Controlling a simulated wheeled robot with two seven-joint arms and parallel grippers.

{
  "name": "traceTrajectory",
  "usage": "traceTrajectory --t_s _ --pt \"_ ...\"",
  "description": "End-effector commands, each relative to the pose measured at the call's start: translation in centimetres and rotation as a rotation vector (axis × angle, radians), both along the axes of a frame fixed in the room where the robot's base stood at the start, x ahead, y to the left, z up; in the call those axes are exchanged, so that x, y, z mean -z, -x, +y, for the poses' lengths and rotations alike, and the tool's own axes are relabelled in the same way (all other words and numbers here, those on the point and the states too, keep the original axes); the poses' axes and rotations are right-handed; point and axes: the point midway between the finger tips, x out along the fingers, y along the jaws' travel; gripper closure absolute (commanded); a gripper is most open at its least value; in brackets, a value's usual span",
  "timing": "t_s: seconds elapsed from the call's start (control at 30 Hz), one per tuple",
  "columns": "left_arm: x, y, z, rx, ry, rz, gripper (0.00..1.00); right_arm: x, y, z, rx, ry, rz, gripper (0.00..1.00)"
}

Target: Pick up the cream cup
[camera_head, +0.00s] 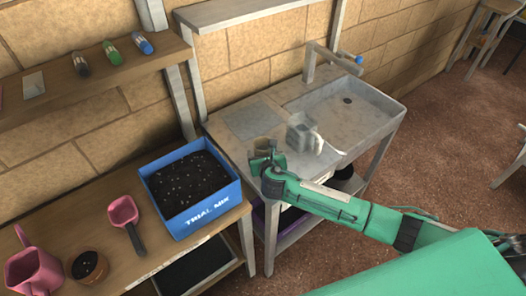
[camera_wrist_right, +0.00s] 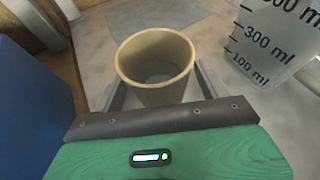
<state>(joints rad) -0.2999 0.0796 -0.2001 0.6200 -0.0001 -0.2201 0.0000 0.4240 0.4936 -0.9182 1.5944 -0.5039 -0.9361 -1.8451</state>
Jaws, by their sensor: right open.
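The cream cup (camera_wrist_right: 155,84) stands upright and looks empty in the right wrist view, its round rim facing me. My right gripper (camera_head: 265,158) is open at the left end of the grey sink counter. In the wrist view its two fingers reach along either side of the cup, so the cup is between them; I cannot tell whether they touch it. In the head view the cup is not clearly visible behind the gripper. My left gripper is not in view.
A clear measuring jug (camera_head: 302,133) stands close right of the gripper, also in the wrist view (camera_wrist_right: 268,42). The sink basin (camera_head: 375,112) is beyond. A blue soil box (camera_head: 207,213) is at left, near a pink scoop (camera_head: 123,212) and a terracotta pot (camera_head: 88,268).

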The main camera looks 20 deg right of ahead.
Motion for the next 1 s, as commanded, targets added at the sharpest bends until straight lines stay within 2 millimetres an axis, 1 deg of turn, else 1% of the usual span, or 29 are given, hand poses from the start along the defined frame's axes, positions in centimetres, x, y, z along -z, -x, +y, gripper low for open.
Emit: traceTrajectory --t_s 0.07,0.17,0.3,0.33,0.6,0.77,0.87,0.97,1.0 --pt "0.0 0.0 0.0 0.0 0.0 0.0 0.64 0.0 0.0 0.0 0.0 0.0 0.0 0.24" --pt "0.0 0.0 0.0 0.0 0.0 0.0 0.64 0.0 0.0 0.0 0.0 0.0 0.0 0.42" --pt "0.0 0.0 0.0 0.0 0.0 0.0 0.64 0.0 0.0 0.0 0.0 0.0 0.0 0.7" --pt "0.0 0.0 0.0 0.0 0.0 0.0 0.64 0.0 0.0 0.0 0.001 0.0 0.0 0.72" --pt "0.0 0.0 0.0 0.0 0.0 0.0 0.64 -0.1 0.0 0.0 0.001 0.0 0.0 0.72" --pt "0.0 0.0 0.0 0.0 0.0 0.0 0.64 -1.0 0.0 -0.1 0.001 0.0 -0.001 0.72" --pt "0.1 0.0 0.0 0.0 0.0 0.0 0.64 -2.5 -0.1 0.0 0.0 -0.001 -0.004 0.72" --pt "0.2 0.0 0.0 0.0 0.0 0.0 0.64 -4.8 -0.1 0.0 0.0 -0.001 -0.005 0.72" --pt "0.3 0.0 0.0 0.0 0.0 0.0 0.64 -5.9 -0.1 0.0 -0.002 -0.001 -0.007 0.72"
